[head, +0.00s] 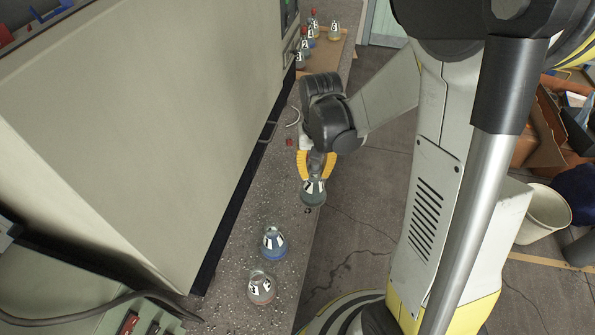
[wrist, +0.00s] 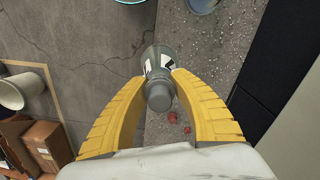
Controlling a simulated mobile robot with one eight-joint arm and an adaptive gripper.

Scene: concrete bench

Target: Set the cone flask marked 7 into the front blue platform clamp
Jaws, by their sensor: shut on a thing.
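My gripper (head: 314,178) is shut on the neck of a cone flask (head: 313,192) with grey-teal contents and a black-and-white label. I cannot read its number. In the wrist view the yellow fingers (wrist: 159,88) close on either side of the flask (wrist: 158,62), which points away from the camera near the bench edge. In the head view it hangs over the bench's right edge; its height above it is unclear. A flask with blue liquid (head: 273,244) and a paler one (head: 261,288) stand nearer on the bench. I cannot make out a blue platform clamp.
Several numbered flasks (head: 304,58) stand on a brown board (head: 327,55) at the bench's far end. A large grey-beige cabinet (head: 130,110) borders the bench on the left. Small red bits (wrist: 172,118) lie on the bench (head: 232,265). The floor drops away to the right.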

